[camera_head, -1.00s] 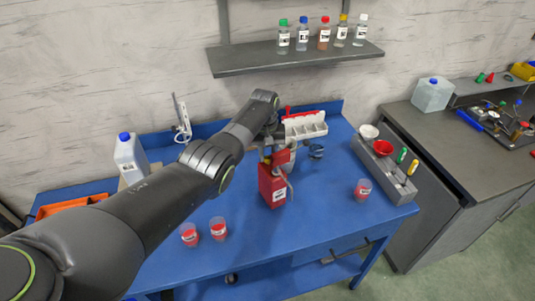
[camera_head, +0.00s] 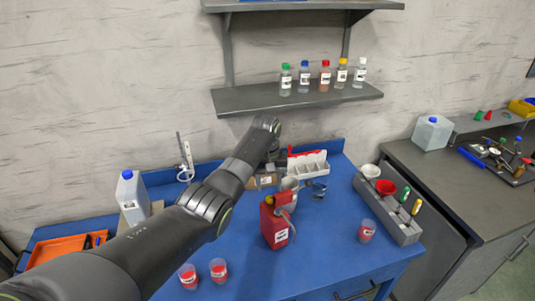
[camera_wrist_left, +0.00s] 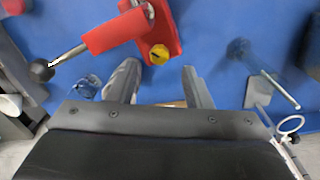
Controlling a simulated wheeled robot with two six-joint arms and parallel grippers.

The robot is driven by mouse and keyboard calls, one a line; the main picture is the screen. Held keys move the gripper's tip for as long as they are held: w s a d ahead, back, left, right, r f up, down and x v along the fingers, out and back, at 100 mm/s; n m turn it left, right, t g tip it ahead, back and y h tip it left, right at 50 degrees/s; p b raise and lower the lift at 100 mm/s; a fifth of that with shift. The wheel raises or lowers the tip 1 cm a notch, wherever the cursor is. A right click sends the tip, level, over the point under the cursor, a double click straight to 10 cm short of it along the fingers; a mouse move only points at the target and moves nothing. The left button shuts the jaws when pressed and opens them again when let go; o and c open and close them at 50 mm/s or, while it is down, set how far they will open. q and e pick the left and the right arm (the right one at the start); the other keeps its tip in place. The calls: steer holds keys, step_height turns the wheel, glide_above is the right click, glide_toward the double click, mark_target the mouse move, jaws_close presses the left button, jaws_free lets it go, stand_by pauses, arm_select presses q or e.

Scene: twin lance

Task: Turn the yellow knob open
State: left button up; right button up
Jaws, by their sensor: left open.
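The yellow knob (camera_head: 269,199) sits on top of a red canister (camera_head: 275,228) near the middle of the blue table. In the left wrist view the yellow knob (camera_wrist_left: 159,54) shows just past the fingertips, centred in the gap between them. A red arm and a metal lever with a black ball (camera_wrist_left: 42,70) reach left from the canister. My left gripper (camera_wrist_left: 160,67) is open and empty, with no finger touching the knob that I can see. In the head view its fingers are hard to make out behind the canister. My right gripper is not in view.
A white divided rack (camera_head: 308,166) stands behind the canister. Two red-filled cups (camera_head: 218,271) stand front left, another cup (camera_head: 366,231) right. A white jug (camera_head: 131,195) and orange tray (camera_head: 60,250) are left.

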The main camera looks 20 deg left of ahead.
mark_target(268, 198)
arm_select(q)
step_height(268, 198, up, 13)
steer(key=b, duration=0.1)
steer(key=shift+s+a, duration=0.15)
steer(key=shift+a, duration=0.1)
steer(key=shift+f, duration=0.1)
steer(key=shift+c, duration=0.5)
